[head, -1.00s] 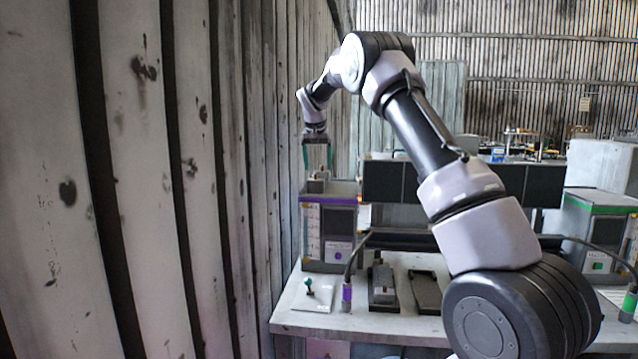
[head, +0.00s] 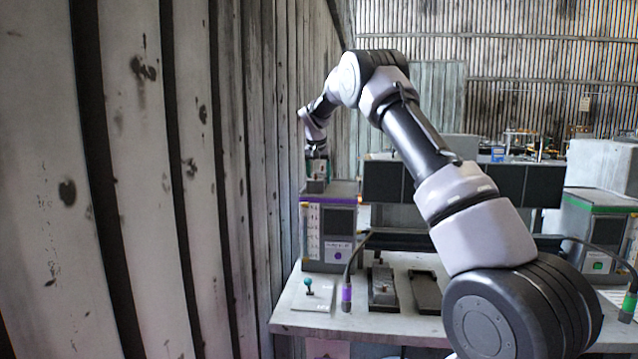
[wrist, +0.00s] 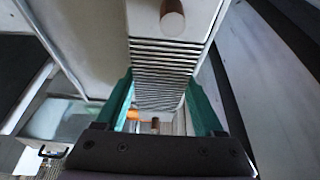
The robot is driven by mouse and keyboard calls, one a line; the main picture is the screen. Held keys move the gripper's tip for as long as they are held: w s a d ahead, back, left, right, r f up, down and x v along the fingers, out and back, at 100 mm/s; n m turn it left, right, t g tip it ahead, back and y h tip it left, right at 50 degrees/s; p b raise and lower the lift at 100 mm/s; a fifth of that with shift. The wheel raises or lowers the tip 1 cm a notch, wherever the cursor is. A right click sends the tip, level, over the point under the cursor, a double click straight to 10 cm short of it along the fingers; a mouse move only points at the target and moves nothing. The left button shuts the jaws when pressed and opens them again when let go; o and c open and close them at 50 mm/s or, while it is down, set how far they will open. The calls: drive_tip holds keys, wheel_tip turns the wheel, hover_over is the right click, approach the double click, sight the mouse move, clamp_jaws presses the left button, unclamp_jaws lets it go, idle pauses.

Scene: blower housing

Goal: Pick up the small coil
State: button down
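A small grey blocky piece (head: 316,185), which I take to be the small coil, sits on top of the purple-striped instrument box (head: 329,197) by the left wall. My gripper (head: 318,172) points down right above it, its fingers low around its top. In the wrist view the two green fingers (wrist: 162,100) stand apart, with a grey ridged surface (wrist: 165,60) seen between them. A copper-coloured round stub (wrist: 172,20) shows beyond it. I cannot tell whether the fingers touch anything; fine detail of the coil is too small in the head view.
The ribbed wall (head: 225,180) runs close on the left of my gripper. A dark panel (head: 400,182) stands right of the box. Below, the bench (head: 345,322) holds a small joystick (head: 308,286), a purple-banded cable end (head: 347,293) and dark trays (head: 382,288).

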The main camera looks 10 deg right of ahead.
sight(319, 175)
drive_tip(key=shift+r, duration=0.1)
wheel_tip(319, 175, up, 14)
idle(0.9)
